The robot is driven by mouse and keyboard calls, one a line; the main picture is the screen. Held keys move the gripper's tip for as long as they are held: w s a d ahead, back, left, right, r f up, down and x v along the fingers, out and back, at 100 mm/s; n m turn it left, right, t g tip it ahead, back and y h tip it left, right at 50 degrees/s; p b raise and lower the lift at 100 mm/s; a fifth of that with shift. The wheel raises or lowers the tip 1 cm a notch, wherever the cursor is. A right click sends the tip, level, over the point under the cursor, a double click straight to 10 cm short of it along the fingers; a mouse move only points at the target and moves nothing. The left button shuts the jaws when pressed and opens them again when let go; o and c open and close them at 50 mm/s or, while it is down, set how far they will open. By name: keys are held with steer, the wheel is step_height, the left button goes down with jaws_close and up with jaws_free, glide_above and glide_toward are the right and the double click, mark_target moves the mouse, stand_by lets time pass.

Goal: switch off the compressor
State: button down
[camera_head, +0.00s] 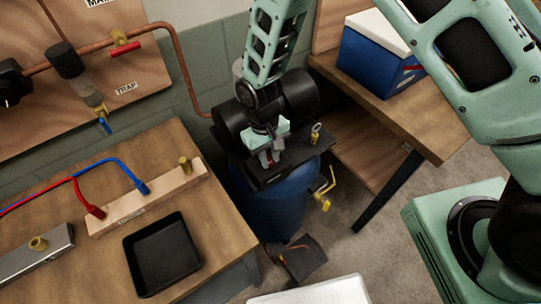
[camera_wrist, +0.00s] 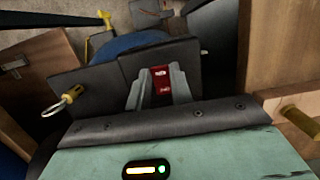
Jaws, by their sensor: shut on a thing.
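The compressor has a blue tank (camera_head: 278,205) with a black motor and pump (camera_head: 285,95) on top, and stands on the floor between two benches. A dark plate (camera_head: 310,150) sits on top of the tank. My gripper (camera_head: 268,160) is lowered to this plate from above. In the wrist view, a red rocker switch (camera_wrist: 162,80) with white markings sits between the two grey fingers of my gripper (camera_wrist: 161,92), which are shut on it. The fingertips hide the switch's sides, and I cannot tell its position. The blue tank (camera_wrist: 135,42) also shows there.
A brass ring-pull valve (camera_head: 316,132) stands on the plate beside my gripper. A yellow-handled valve (camera_head: 325,190) sticks out from the tank. The left bench holds a black tray (camera_head: 162,255) and a hose manifold (camera_head: 150,200). A blue cooler (camera_head: 375,60) stands on the right bench.

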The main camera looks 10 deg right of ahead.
steer(key=shift+w+g, duration=0.1)
steer(key=shift+g, duration=0.4)
steer(key=c, duration=1.2)
jaws_free()
steer(key=shift+c, duration=0.2)
steer(key=shift+r, duration=0.1)
steer(key=b+v, duration=0.4)
steer(key=v, duration=1.3)
steer(key=shift+a+r, duration=0.15)
steer(key=shift+a, duration=0.15)
